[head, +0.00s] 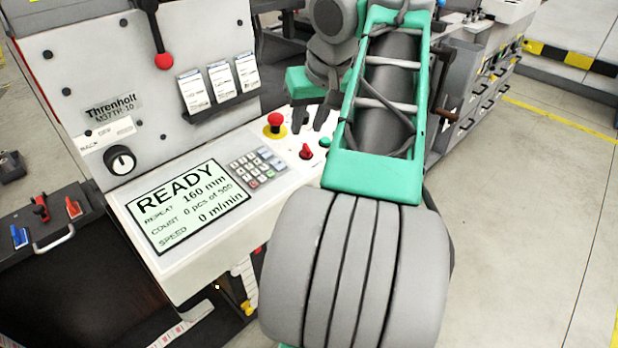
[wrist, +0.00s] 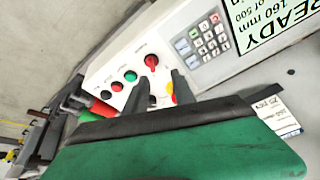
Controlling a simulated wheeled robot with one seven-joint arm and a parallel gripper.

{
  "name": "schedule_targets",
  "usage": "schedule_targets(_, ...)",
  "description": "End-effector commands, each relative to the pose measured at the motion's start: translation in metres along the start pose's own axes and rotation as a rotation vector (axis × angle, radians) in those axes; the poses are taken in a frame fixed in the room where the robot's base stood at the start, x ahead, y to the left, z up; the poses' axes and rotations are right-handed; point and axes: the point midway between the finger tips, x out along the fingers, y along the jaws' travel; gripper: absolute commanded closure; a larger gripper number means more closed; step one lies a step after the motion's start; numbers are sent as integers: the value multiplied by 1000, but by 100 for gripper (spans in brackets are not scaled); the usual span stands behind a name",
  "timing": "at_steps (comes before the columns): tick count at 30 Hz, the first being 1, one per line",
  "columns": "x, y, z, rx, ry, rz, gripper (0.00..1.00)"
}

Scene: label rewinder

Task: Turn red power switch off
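The red power switch (head: 305,152) is a small red knob on the light sloping control panel (head: 222,262), right of the keypad. In the wrist view the red switch (wrist: 151,62) lies just beyond my fingertips, with its handle in clear sight. My gripper (head: 311,122) hangs over the panel's rear edge, behind the switch and apart from it. The fingers (wrist: 161,80) are parted with a gap and nothing is held between them. The switch's label is too small to read.
A red emergency stop button (head: 275,123) on a yellow base sits left of my fingers; it is partly hidden by a finger in the wrist view (wrist: 170,92). Green and red buttons (wrist: 116,86) are beside the switch. The display (head: 188,205) reads READY. Label cards (head: 220,81) hang behind.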

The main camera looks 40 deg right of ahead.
Motion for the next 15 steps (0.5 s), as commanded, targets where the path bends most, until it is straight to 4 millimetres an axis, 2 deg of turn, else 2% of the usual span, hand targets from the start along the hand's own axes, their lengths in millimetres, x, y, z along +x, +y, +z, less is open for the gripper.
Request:
schedule_targets(1, 6, 12, 5, 9, 1, 13, 69)
schedule_targets(3, 8, 18, 6, 10, 0, 20, 69)
schedule_targets(5, 15, 18, 6, 10, -2, 20, 69)
schedule_targets(12, 62, 18, 7, 9, -1, 19, 69)
schedule_targets(15, 73, 19, 6, 10, 0, 19, 69)
